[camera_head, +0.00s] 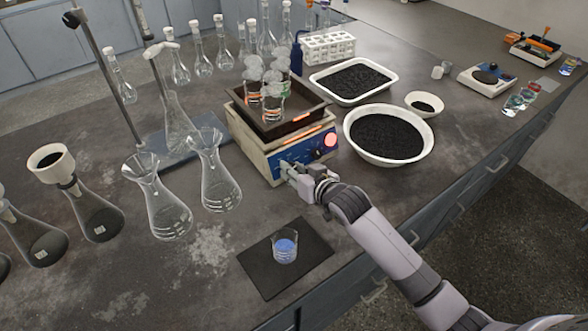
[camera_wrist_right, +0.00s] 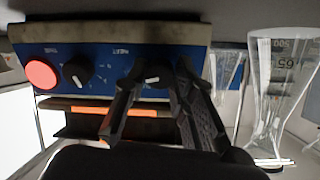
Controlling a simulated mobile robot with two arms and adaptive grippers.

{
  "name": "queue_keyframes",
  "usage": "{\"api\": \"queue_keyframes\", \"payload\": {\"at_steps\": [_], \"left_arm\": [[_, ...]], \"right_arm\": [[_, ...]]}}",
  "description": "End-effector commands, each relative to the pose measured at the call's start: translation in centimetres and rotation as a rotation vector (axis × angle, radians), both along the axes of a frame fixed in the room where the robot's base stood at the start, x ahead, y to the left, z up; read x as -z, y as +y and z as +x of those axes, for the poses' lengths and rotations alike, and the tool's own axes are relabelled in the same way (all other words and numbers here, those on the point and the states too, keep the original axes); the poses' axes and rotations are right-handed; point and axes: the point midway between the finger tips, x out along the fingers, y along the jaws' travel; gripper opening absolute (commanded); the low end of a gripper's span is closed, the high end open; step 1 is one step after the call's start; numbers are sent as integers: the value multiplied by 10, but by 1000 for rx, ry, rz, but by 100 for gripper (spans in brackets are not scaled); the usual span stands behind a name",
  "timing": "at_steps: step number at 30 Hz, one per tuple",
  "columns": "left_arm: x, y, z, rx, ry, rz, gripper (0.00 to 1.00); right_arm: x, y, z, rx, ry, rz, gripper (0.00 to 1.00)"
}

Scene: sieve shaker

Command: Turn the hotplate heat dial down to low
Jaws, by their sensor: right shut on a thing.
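The hotplate (camera_head: 256,152) stands mid-table with its blue control panel facing the front edge. A round red light (camera_head: 330,140) glows at the panel's right end. My right gripper (camera_head: 290,172) is at the panel's left end. In the right wrist view, the panel (camera_wrist_right: 105,65) looks turned over, and my right gripper (camera_wrist_right: 157,80) has its fingers on either side of a black dial (camera_wrist_right: 152,77) with a white mark, shut on it. A second black dial (camera_wrist_right: 77,72) sits free beside the red light (camera_wrist_right: 41,74). The panel lettering is too blurred to read.
A tray (camera_head: 309,117) with several beakers sits on the hotplate. Glass flasks (camera_head: 219,185) stand close on the left. A white bowl of black grains (camera_head: 390,140) stands right. A beaker of blue liquid (camera_head: 285,248) is on a dark mat (camera_head: 262,280) in front.

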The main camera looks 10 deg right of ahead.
Motion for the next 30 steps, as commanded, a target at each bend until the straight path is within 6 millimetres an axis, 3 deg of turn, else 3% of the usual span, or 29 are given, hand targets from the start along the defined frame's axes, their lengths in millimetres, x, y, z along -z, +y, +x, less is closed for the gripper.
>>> {"api": "queue_keyframes", "payload": {"at_steps": [14, 30], "left_arm": [[-7, 0, 1, 0, -2, 1, 40], [-36, 0, 2, 0, -3, 0, 40]], "right_arm": [[-1, 0, 0, -30, -26, -69, 0], [-2, 0, 0, -200, -188, -463, 0]]}}
